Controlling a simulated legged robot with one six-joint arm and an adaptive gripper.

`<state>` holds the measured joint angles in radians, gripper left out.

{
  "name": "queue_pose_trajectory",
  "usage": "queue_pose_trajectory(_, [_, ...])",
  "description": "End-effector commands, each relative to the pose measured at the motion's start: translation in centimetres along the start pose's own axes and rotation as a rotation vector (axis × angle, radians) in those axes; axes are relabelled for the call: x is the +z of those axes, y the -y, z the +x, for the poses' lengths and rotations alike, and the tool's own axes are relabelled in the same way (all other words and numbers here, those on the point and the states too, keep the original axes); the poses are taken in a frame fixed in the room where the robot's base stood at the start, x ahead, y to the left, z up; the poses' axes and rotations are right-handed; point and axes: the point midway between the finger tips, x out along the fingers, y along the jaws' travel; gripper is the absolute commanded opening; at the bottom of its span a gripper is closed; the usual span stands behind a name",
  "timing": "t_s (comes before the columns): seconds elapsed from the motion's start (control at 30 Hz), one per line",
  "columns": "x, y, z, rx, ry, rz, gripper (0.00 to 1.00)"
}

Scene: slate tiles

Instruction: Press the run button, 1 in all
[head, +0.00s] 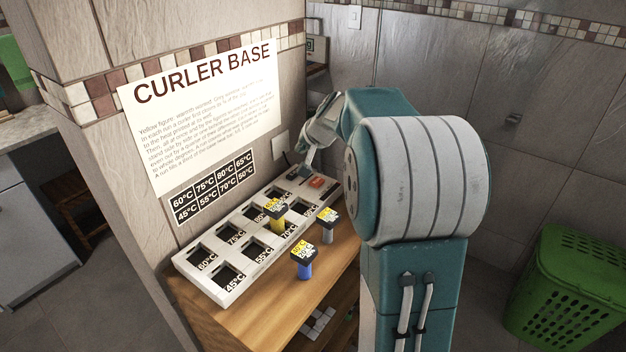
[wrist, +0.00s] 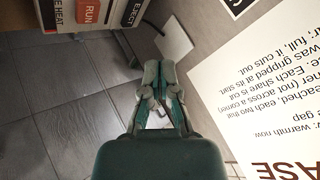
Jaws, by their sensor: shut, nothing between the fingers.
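The run button (head: 318,182) is a small orange-red plate at the far end of the white curler base (head: 240,287). In the wrist view the run button (wrist: 88,14) is at the top left, between EJECT (wrist: 131,13) and HEAT (wrist: 57,12) labels. My gripper (head: 304,170) is at the far end of the base, by the wall, a little left of and beyond the run button in the head view. In the wrist view my gripper (wrist: 160,66) is shut and empty, its tips to the right of and below the run button. I cannot tell its height above the panel.
A yellow curler (head: 277,224) stands in a well. A grey curler (head: 327,236) and a blue curler (head: 304,270) stand on the wooden shelf top (head: 262,322). A paper sign (head: 205,110) hangs on the wall behind. A green basket (head: 568,290) stands on the floor at right.

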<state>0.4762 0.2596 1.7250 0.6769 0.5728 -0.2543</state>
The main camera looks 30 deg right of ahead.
Motion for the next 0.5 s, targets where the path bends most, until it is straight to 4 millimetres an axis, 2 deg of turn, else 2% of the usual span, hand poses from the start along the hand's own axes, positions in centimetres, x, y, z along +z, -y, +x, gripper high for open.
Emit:
queue_pose_trajectory(0.03, [-1.1,-1.4,1.2,0.005,-0.013,0.029,0.0])
queue_pose_trajectory(0.2, [-3.5,-4.1,3.3,0.01,-0.053,0.092,0.0])
queue_pose_trajectory(0.3, [-4.0,-4.8,3.8,0.011,-0.064,0.107,0.0])
queue_pose_trajectory(0.5, [-4.1,-4.9,3.8,0.01,-0.066,0.11,0.0])
